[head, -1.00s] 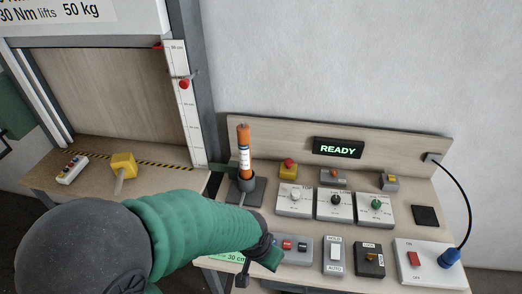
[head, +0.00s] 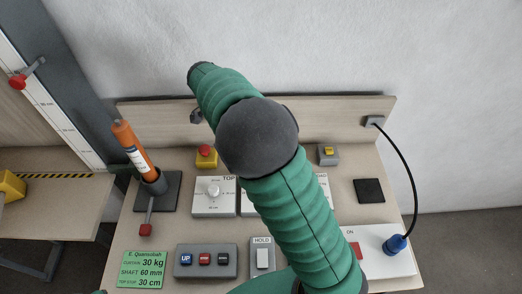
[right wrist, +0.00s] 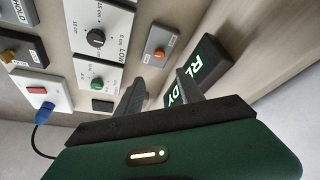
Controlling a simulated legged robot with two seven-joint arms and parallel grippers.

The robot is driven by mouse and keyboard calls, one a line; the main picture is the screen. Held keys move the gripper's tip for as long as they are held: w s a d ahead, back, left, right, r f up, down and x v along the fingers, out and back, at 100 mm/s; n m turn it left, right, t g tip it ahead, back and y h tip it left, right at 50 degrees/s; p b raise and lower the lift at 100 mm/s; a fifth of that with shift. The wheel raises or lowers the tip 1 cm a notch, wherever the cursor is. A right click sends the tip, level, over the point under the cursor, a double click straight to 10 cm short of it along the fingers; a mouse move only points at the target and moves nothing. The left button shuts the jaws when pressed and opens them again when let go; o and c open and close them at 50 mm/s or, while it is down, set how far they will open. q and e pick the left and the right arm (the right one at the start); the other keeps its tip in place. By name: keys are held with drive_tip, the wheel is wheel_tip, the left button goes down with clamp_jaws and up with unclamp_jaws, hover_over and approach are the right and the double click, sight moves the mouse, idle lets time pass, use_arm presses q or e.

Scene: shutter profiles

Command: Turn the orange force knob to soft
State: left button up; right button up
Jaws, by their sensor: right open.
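The orange knob (right wrist: 158,53) sits on a small grey box (right wrist: 160,42) in the right wrist view; its lettering is too small to read. In the head view my right arm covers it. My right gripper (right wrist: 160,82) is open and empty. Its two fingers point towards the grey box, with the orange knob just beyond and between the fingertips, apparently apart from them. In the head view most of this gripper is hidden behind my arm. My left gripper is not in view.
The READY display (right wrist: 200,70) is close beside the right finger. Dial panels with a black knob (right wrist: 96,38) and a green knob (right wrist: 97,84) lie to the left. A red button (head: 206,151), an orange cylinder (head: 132,147) and a blue plug (head: 396,243) stand on the bench.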

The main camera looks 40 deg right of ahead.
drive_tip(key=x, duration=0.3)
drive_tip(key=a+x, duration=0.1)
drive_tip(key=x, duration=0.5)
drive_tip(key=shift+a+f, duration=0.3)
drive_tip(key=shift+f, duration=0.25)
drive_tip(key=d+f, duration=0.2)
drive_tip(key=f, duration=0.1)
drive_tip(key=shift+d, duration=0.2)
drive_tip(key=shift+d+f, duration=0.1)
drive_tip(key=shift+d, duration=0.25)
drive_tip(key=shift+a, duration=0.6)
drive_tip(key=c, duration=0.8)
drive_tip(key=shift+r, duration=0.2)
clamp_jaws()
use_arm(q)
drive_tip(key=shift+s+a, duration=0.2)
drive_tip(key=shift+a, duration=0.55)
use_arm(e)
drive_tip(key=shift+d, duration=0.15)
